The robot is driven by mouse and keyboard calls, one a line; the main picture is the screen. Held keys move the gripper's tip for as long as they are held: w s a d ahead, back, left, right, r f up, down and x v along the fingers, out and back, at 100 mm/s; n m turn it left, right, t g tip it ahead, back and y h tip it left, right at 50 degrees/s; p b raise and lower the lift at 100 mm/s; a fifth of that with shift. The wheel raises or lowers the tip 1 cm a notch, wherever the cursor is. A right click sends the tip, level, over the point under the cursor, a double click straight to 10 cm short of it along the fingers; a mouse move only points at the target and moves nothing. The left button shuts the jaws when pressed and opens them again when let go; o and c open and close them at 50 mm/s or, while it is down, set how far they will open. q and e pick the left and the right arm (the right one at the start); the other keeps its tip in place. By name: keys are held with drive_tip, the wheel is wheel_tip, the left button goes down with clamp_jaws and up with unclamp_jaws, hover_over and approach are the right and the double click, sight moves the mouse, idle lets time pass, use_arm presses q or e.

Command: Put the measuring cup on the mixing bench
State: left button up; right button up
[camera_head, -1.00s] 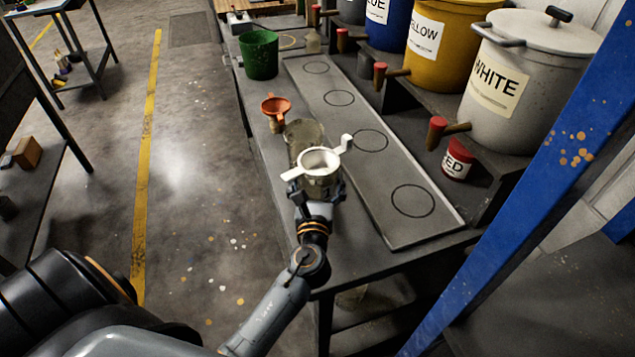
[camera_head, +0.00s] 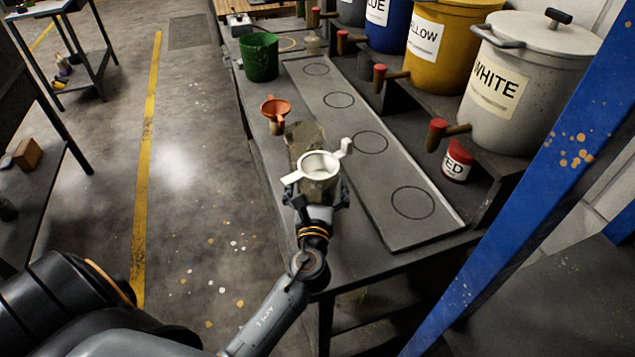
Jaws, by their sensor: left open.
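A clear, greyish container (camera_head: 319,190) stands on the dark mixing bench (camera_head: 350,262) near its front left edge; it may be the measuring cup, but I cannot tell for certain. A white strainer-like ring (camera_head: 319,166) with two side handles sits at its top. My left gripper (camera_head: 318,194) is open, with its fingers on either side of the container's lower part. Whether the fingers touch it is hidden. Another murky, see-through thing (camera_head: 304,136) shows just behind the ring. My right gripper is not in view.
An orange funnel (camera_head: 275,108) and a green bucket (camera_head: 260,57) stand farther back. A grey board (camera_head: 385,185) with drawn circles lies to the right. Labelled paint drums (camera_head: 530,85) with protruding taps and a small red can (camera_head: 457,161) line the right. A blue post (camera_head: 520,190) crosses the right foreground.

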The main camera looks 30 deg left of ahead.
use_arm(q)
drive_tip(key=b+v, duration=0.2)
drive_tip(key=v, duration=0.9)
drive_tip(key=shift+f, duration=0.15)
drive_tip(key=shift+s+d+b, duration=0.25)
drive_tip(key=shift+s+b, duration=0.05)
drive_tip(key=shift+b, duration=0.05)
